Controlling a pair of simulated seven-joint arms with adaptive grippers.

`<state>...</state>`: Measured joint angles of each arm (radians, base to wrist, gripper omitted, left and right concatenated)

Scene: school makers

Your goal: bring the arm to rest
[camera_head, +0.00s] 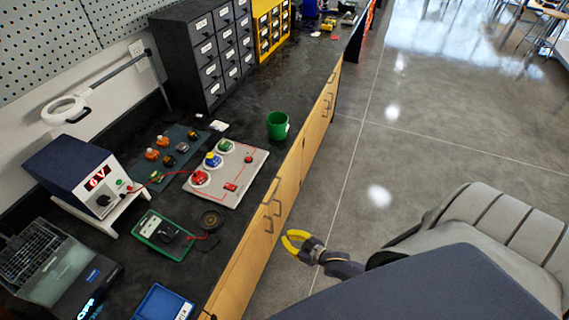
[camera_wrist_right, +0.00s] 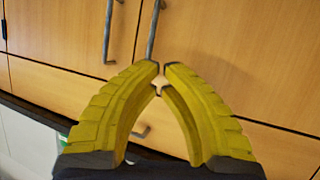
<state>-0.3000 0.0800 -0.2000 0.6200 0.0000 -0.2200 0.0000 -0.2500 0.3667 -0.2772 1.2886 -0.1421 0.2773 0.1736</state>
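My right gripper (camera_head: 286,241) has yellow fingers and hangs in front of the bench's wooden cabinet doors, over the floor side. In the right wrist view its fingertips (camera_wrist_right: 161,69) come together with only a thin gap, and nothing is held between them. My left gripper is not in the head view.
Wooden cabinet doors (camera_wrist_right: 230,60) with metal handles face the right gripper. The black bench top (camera_head: 262,95) carries a power supply (camera_head: 80,175), a green multimeter (camera_head: 163,235), a button board (camera_head: 228,172) and a green cup (camera_head: 277,125). The grey floor (camera_head: 400,150) to the right is open.

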